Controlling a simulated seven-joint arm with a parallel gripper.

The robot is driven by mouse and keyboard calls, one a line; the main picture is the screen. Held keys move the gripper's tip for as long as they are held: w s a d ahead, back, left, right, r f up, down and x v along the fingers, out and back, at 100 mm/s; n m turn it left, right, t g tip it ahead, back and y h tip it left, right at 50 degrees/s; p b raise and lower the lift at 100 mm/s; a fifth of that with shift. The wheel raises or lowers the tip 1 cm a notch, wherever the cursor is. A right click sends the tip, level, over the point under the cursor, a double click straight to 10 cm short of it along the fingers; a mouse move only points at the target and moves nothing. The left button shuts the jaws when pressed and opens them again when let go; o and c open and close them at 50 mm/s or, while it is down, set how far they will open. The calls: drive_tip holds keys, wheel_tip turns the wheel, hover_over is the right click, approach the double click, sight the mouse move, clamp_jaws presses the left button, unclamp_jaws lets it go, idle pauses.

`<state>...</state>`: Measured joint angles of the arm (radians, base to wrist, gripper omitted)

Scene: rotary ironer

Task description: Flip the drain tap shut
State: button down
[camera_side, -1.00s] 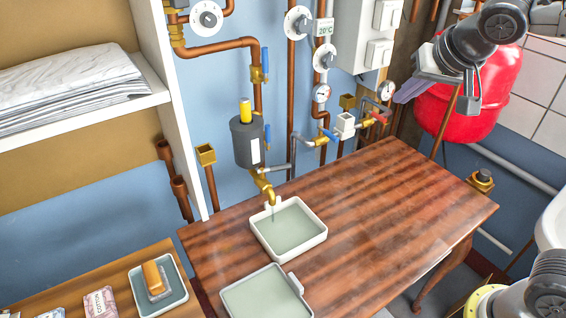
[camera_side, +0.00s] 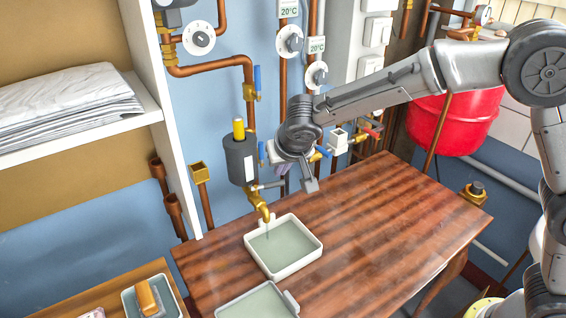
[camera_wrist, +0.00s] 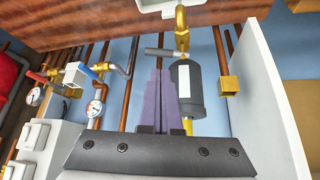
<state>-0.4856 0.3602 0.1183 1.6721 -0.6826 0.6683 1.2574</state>
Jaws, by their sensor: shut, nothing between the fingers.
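The brass drain tap (camera_side: 262,207) hangs below a dark grey canister (camera_side: 240,161), and a thin stream falls from its spout into a white tray (camera_side: 250,246). A grey bar, which looks like its handle (camera_side: 268,186), sticks out sideways to the right. In the wrist view the tap (camera_wrist: 182,32) and its handle (camera_wrist: 163,53) show near the top, with the canister (camera_wrist: 186,95) below them. My gripper (camera_wrist: 158,78) is shut and empty. Its purple fingers point toward the handle, apparently just short of it; contact cannot be told. In the side view my wrist mostly hides the fingers.
Copper pipes, gauges and valves with blue and red levers (camera_side: 372,132) line the wall right of the canister. A white shelf panel (camera_wrist: 262,90) stands close beside it. A second tray (camera_side: 257,302) sits at the table's front; the right of the wooden table (camera_side: 390,215) is clear.

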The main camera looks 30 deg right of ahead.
sight(276, 184)
drive_tip(key=x, duration=0.8)
drive_tip(key=shift+w+f, duration=0.2)
drive_tip(key=shift+f, duration=0.1)
drive_tip(key=shift+d, duration=0.1)
drive_tip(key=shift+w+d+n+y, duration=0.15)
drive_tip(key=shift+n+y, duration=0.15)
drive_tip(key=shift+n, duration=0.1)
drive_tip(key=shift+w+d, duration=0.3)
drive_tip(key=shift+w, duration=0.2)
drive_tip(key=shift+a, duration=0.1)
